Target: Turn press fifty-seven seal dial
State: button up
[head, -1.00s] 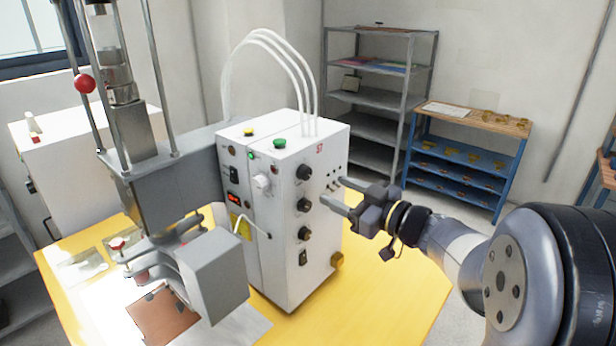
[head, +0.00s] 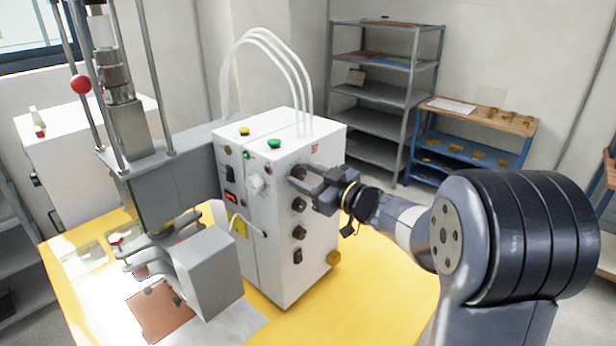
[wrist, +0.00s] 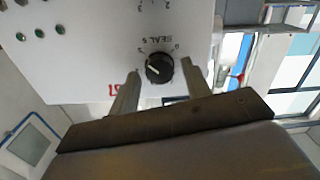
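The press control box (head: 315,230) is white, stands on a yellow table and bears a small red 57. Its seal dial (wrist: 159,68) is a round black knob with a pale pointer line, under a printed "SEAL S" label and numbers in the wrist view. My gripper (wrist: 158,82) is open, with one finger on each side of the dial; I cannot tell whether either finger touches it. In the head view my gripper (head: 305,178) is at the upper dial on the box's right face and partly hides it.
More black dials (head: 299,232) run down the same face below my gripper. White hoses (head: 285,60) arch over the box. The grey press frame (head: 165,190) stands left. A shelf (head: 380,95) and a blue workbench (head: 460,150) stand behind.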

jog(key=c, duration=0.8)
jog(key=shift+f+n+b, duration=0.1)
jog(key=shift+n+b, duration=0.35)
jog(key=shift+n, duration=0.05)
jog(key=n+b, duration=0.3)
jog(key=shift+f+n, duration=0.1)
jog(key=shift+n, duration=0.3)
jog(key=n+b, duration=0.4)
jog(key=n, duration=0.1)
jog(key=shift+n, duration=0.4)
jog(key=shift+b, duration=0.35)
jog(key=o, duration=1)
jog(key=shift+c, duration=0.2)
